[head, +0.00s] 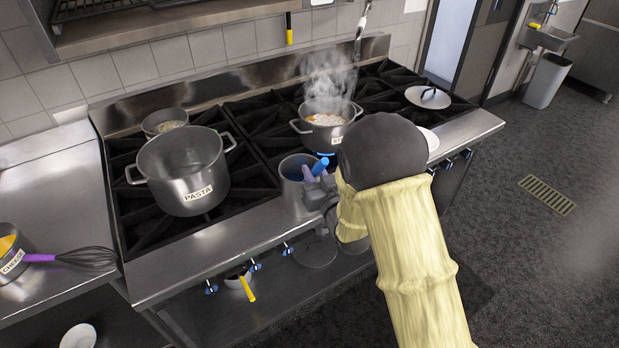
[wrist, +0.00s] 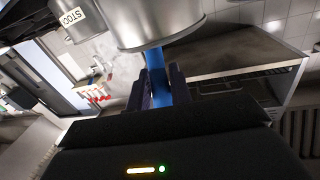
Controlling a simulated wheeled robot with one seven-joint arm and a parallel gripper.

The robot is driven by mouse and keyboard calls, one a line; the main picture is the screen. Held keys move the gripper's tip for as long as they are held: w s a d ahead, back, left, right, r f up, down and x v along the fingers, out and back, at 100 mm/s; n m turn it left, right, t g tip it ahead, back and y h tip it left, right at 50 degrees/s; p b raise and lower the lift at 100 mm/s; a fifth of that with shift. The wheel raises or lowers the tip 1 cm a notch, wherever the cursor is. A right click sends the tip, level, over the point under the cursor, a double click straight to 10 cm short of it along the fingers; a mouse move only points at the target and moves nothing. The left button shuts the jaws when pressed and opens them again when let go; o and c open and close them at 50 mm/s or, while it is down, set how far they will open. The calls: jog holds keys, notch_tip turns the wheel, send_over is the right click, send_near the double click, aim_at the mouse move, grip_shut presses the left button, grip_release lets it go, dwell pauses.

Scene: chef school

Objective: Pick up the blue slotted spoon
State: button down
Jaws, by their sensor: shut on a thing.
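The blue slotted spoon shows as a blue handle (head: 320,165) at the steel utensil pot (head: 296,197) on the stove's front edge. Its head is hidden, so I cannot tell how far it sits inside the pot. My gripper (head: 316,178) is beside the pot's right side, with its purple fingers at the handle. In the wrist view, the dark fingers (wrist: 160,88) are shut on the blue handle (wrist: 157,62), with the pot (wrist: 150,25) close beyond them.
A large PASTA pot (head: 185,175) stands left on the stove. A steaming stock pot (head: 327,125) stands behind my gripper. A whisk (head: 85,259) lies on the left counter. A yellow-handled pan (head: 240,278) is below the stove front.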

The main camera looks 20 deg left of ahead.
notch_tip(320, 180, up, 10)
jog(key=shift+f+b, duration=0.1)
jog(key=shift+b, duration=0.8)
jog(key=shift+w+r, duration=0.1)
jog(key=shift+r, duration=0.15)
